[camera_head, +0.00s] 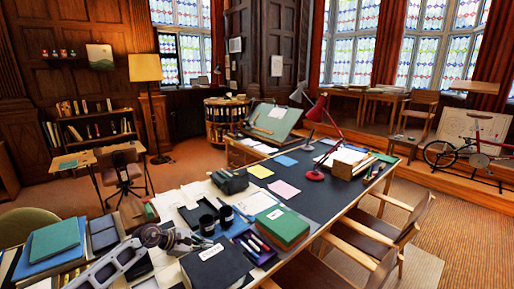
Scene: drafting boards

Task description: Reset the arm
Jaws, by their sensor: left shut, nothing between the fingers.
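My left arm (112,264) comes in from the lower left, low over the near end of the long desk. My left gripper (199,241) is at its end, small and dark against the clutter. It is shut and empty, close to the black mugs (207,223) and a black book or box (217,268). Whether it touches anything there I cannot tell. My right arm and gripper are not in view.
The long dark-topped desk (300,190) holds green books (282,228), a purple tray (254,248), and a red lamp (316,174). Stacked books (56,239) stand at the left. Wooden chairs (385,237) line the right side. Carpet (470,225) is open at the right.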

